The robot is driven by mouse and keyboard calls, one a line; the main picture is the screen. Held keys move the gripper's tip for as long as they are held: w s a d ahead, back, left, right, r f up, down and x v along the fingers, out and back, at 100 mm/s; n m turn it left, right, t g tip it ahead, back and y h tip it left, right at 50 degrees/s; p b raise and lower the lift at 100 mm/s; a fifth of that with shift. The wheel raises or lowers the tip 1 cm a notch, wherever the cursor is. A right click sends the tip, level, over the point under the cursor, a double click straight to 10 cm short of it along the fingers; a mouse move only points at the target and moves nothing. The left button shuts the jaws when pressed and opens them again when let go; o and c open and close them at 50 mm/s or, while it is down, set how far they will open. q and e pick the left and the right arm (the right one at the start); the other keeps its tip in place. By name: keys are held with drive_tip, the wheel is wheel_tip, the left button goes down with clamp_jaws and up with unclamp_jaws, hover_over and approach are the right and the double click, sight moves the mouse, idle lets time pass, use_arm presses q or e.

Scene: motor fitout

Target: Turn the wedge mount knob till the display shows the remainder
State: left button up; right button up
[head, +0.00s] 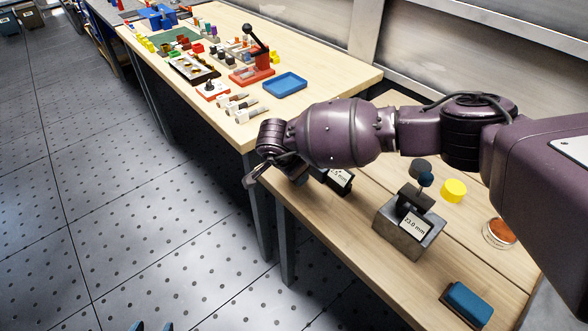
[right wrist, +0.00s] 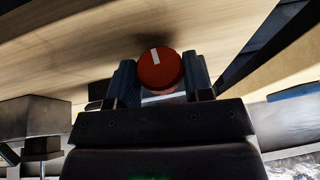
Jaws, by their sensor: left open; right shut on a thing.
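My right arm comes in from the right in the head view and hides most of a dark device. Part of its white display (head: 341,180) shows, with "mm" legible and the leading digits covered or too small to read surely. In the right wrist view, a round red knob (right wrist: 160,70) with a white mark near its top sits between the fingers of my right gripper (right wrist: 160,83), which is shut on it. In the head view the knob is hidden. My left gripper (head: 152,327) shows only its blue fingertips at the bottom edge, apart and empty, over the floor.
A farther table holds a blue tray (head: 285,85) and several small parts.

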drive_tip(key=shift+t, duration=0.3)
use_arm(q)
drive_tip(key=shift+s+f, duration=0.25)
drive_tip(key=shift+s, duration=0.15)
drive_tip(key=shift+w, duration=0.1)
use_arm(e)
drive_tip(key=o, duration=0.9)
use_arm(q)
drive_tip(key=shift+w+r, duration=0.15)
drive_tip(key=shift+s+a+r+p, duration=0.1)
drive_tip(key=shift+s+r+p, duration=0.1)
drive_tip(key=shift+r+p, duration=0.55)
use_arm(e)
drive_tip(key=v, duration=1.1)
drive_tip(key=shift+d, duration=0.2)
